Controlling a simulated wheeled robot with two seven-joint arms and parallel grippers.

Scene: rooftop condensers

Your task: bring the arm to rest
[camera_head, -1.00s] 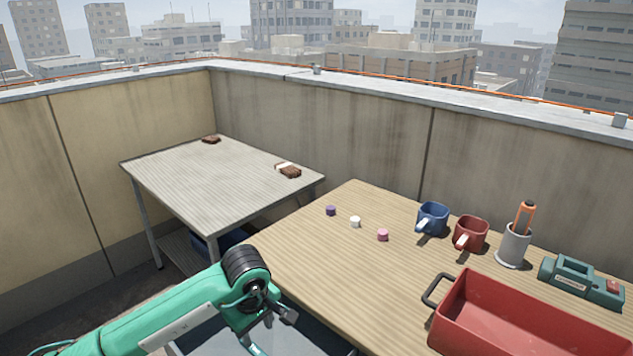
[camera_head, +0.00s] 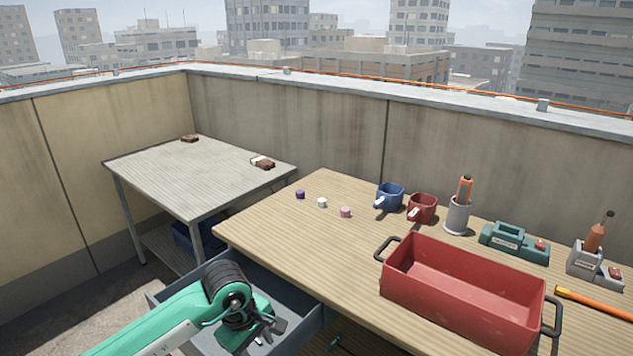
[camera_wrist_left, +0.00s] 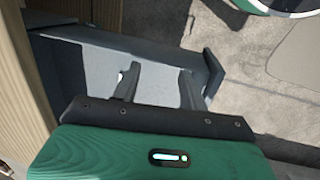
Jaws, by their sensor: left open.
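My left arm, green with black joints, comes in from the lower left in the head view. Its gripper (camera_head: 268,338) hangs low over the open grey drawer (camera_head: 275,279), left of the wooden table's front edge. In the left wrist view the gripper (camera_wrist_left: 160,76) has its two dark fingers spread with nothing between them. The grey drawer (camera_wrist_left: 85,55) lies behind the fingers there. My right gripper is not in view.
The wooden table (camera_head: 270,218) holds a red crate (camera_head: 462,312), blue mug (camera_head: 389,197), red mug (camera_head: 421,208), grey cup (camera_head: 457,216), green device (camera_head: 514,243), grey device (camera_head: 594,267) and small discs (camera_head: 322,202). A grey side table (camera_head: 190,180) holds two brown items.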

